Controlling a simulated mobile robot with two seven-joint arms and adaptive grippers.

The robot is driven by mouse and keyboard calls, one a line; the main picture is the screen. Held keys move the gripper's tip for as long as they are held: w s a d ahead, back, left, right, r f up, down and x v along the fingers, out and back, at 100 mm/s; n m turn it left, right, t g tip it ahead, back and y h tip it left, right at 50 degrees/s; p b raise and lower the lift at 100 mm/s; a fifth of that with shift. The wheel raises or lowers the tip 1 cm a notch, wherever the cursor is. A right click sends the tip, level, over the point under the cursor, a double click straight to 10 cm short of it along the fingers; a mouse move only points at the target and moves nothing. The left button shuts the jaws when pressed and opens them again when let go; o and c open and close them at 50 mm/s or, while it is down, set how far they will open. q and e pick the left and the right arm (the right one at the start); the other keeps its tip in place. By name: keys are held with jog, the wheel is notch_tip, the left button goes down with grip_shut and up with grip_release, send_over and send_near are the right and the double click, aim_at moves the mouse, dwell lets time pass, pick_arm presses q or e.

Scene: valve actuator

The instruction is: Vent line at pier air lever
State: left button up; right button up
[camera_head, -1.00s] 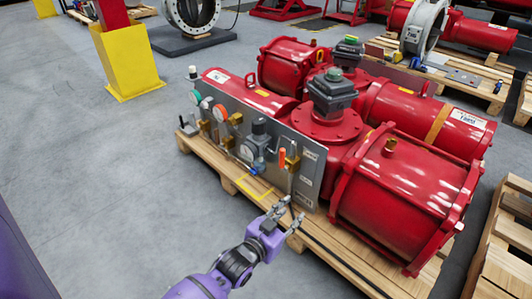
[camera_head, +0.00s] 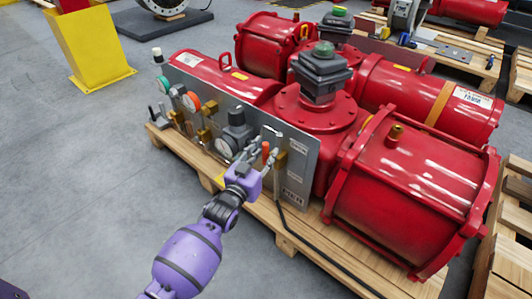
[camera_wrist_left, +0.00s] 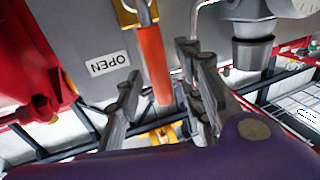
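The orange lever (camera_head: 265,151) is on the right part of the grey control panel (camera_head: 300,165), in front of the red valve actuator. My left gripper (camera_head: 261,156) reaches up to it from below. In the left wrist view the orange lever (camera_wrist_left: 154,62) hangs between the two spread fingers of my left gripper (camera_wrist_left: 160,90). A gap shows on both sides, so the fingers are open and not closed on the lever. My right gripper is not in view.
The red actuator (camera_head: 410,195) sits on a wooden pallet (camera_head: 355,268). A black hose (camera_head: 318,252) runs along the pallet's front.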

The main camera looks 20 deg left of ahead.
pick_arm(q)
jog(key=shift+w, duration=0.65)
grip_shut()
